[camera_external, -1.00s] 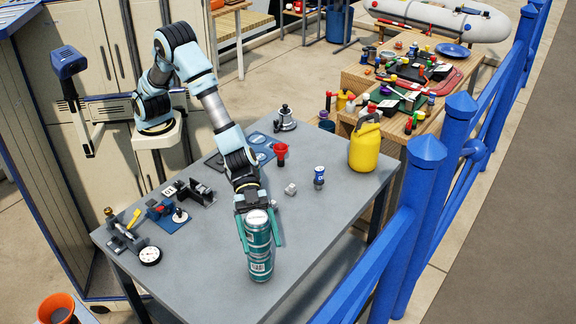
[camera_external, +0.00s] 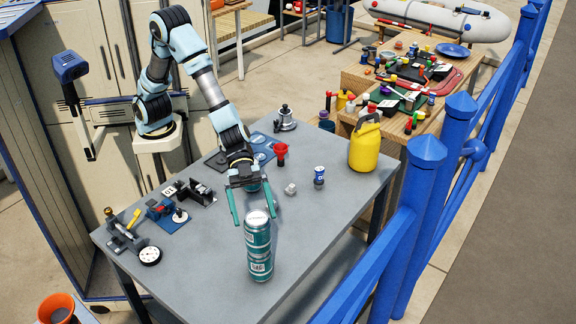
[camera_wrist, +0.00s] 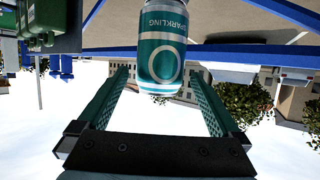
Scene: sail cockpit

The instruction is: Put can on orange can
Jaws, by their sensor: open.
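A teal and white can (camera_external: 257,229) stands upright on top of a second teal-banded can (camera_external: 260,265) near the table's front edge. I see no clearly orange can; the lower can looks teal and white here. My gripper (camera_external: 254,218) is open and empty behind the stack, its two fingers apart. In the wrist view, the can marked "SPARKLING" (camera_wrist: 162,45) shows upside down beyond the open fingers, clear of both. The lower can is not clearly seen in the wrist view.
The grey table (camera_external: 200,265) is bare around the stack. A small blue and white can (camera_external: 319,176), a red funnel-like item (camera_external: 281,152) and a yellow jug (camera_external: 365,147) stand to the right. Tools such as a dial gauge (camera_external: 150,256) lie at left. A blue railing (camera_external: 412,210) runs along the right.

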